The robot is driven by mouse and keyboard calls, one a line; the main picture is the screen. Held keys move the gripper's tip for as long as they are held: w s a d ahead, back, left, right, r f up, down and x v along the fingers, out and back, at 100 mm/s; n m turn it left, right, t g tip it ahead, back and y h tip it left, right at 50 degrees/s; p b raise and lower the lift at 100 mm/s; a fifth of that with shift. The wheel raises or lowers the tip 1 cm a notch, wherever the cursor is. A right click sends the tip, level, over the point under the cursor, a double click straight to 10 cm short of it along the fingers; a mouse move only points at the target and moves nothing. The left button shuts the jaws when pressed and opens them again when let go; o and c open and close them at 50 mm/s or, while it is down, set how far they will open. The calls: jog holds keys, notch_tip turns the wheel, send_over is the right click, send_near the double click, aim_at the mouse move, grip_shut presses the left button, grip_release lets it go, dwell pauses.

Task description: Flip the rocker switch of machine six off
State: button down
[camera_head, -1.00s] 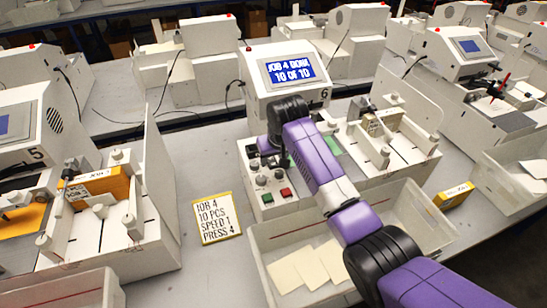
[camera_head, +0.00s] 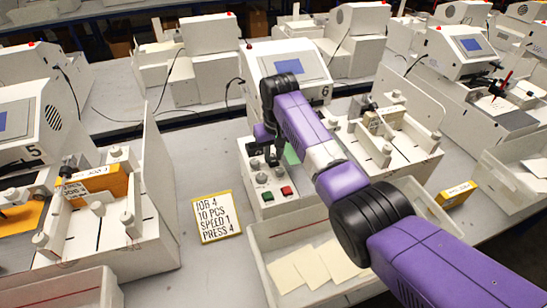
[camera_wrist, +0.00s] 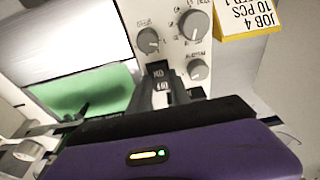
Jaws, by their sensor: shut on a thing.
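Machine six (camera_head: 262,62), marked with a 6, stands at the middle of the head view. Its screen (camera_head: 300,64) is plain blue with no text. My gripper (camera_head: 272,152) is down at the machine's control panel, partly hidden by its own links. In the wrist view a small dark rocker switch (camera_wrist: 160,84) with light marks sits right at the fingertips of my gripper (camera_wrist: 166,94). The jaws are shut on it, though the fingers hide part of it. Which way the rocker tilts cannot be told.
Grey knobs (camera_wrist: 148,40) surround the switch. A red button (camera_head: 286,191) and a green button (camera_head: 268,197) are on the panel's front. A job card (camera_head: 216,217) lies left of the machine. A tray with paper sheets (camera_head: 311,268) stands in front. Machine five (camera_head: 48,110) is at left.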

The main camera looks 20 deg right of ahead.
aim_at(273, 160)
jog(key=shift+w+f+g+b, duration=0.2)
jog(key=shift+g+b, duration=0.1)
jog(key=shift+b, duration=0.85)
jog(key=shift+r+g, duration=0.15)
jog(key=shift+g, duration=0.15)
jog(key=c, duration=1.2)
grip_release()
jog(key=shift+r, duration=0.1)
jog(key=r, duration=0.3)
jog(key=r+b, duration=0.1)
jog(key=r, duration=0.2)
jog(key=shift+s+r, duration=0.2)
jog(key=shift+r, duration=0.05)
jog(key=shift+s+r+b, duration=0.1)
jog(key=shift+r+b, duration=0.2)
jog(key=shift+r, duration=0.3)
